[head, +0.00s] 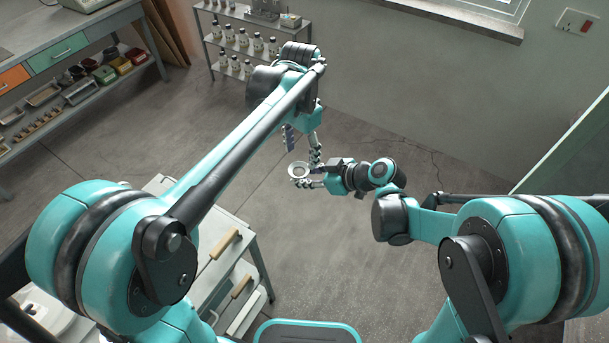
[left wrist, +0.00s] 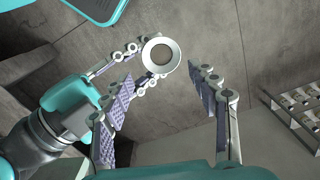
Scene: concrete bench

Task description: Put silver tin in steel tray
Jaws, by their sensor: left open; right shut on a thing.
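The silver tin (head: 298,170), a small round shape with a pale rim, is held in the air over the floor in the middle of the head view. My right gripper (head: 308,176) is shut on it from the right. In the left wrist view the tin (left wrist: 160,55) shows its round open-looking face. My left gripper (head: 302,150) is open and empty, its fingers pointing down close to the tin. In the left wrist view the tin lies beyond the gap between the left fingers (left wrist: 163,80). I cannot tell which tray is the steel tray.
A grey workbench (head: 80,36) at the left has metal-looking trays (head: 44,95) and coloured bins (head: 118,66) on its lower shelf. A rack (head: 240,50) with bottles stands at the back wall. A cart (head: 215,262) with wooden handles stands at lower left. The middle floor is clear.

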